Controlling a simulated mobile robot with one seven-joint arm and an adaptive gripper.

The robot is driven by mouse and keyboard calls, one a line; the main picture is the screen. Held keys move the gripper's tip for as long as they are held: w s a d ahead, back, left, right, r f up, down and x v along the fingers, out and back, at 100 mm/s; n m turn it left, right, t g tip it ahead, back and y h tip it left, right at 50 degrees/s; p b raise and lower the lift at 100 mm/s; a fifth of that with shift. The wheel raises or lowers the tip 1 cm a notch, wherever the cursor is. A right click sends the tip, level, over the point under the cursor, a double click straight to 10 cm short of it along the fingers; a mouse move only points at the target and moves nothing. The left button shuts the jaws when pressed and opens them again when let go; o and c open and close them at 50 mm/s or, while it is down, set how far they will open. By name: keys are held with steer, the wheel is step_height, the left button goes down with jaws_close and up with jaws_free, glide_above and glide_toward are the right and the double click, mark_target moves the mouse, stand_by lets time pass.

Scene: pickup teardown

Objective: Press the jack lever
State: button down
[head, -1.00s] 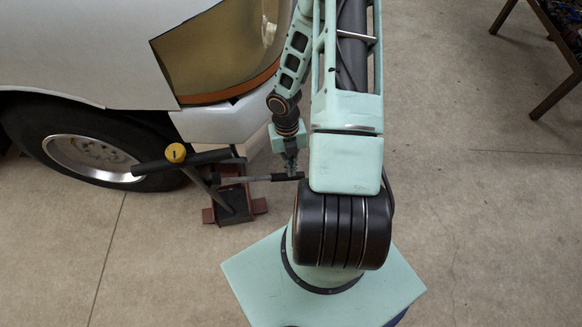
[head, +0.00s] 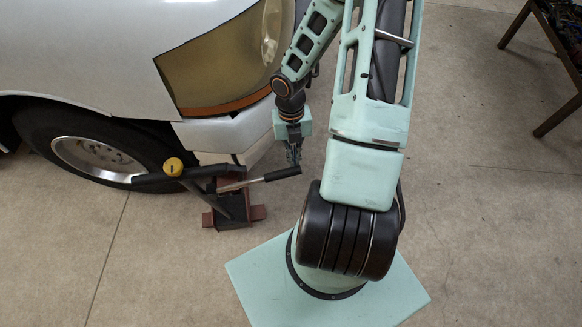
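The jack lever (head: 258,180) is a thin rod with a black grip, reaching right from the jack and slanting up towards its free end. The jack (head: 234,208) has a red-brown base and stands on the floor by the car's front bumper. My gripper (head: 293,158) points down at the black grip, close to the lever's free end. It looks to be at or touching the grip, but the fingers are too small to show whether they are closed around it.
A black-handled tool with a yellow knob (head: 173,167) stands left of the jack, overlapping it in view. The car's front wheel (head: 97,158) and bumper (head: 225,128) are close behind. A table (head: 556,50) stands at the upper right. The right floor is clear.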

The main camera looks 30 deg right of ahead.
steer(key=r, duration=0.1)
steer(key=d+r, duration=0.1)
steer(key=r, duration=0.1)
steer(key=shift+w, duration=0.1)
stand_by(0.4)
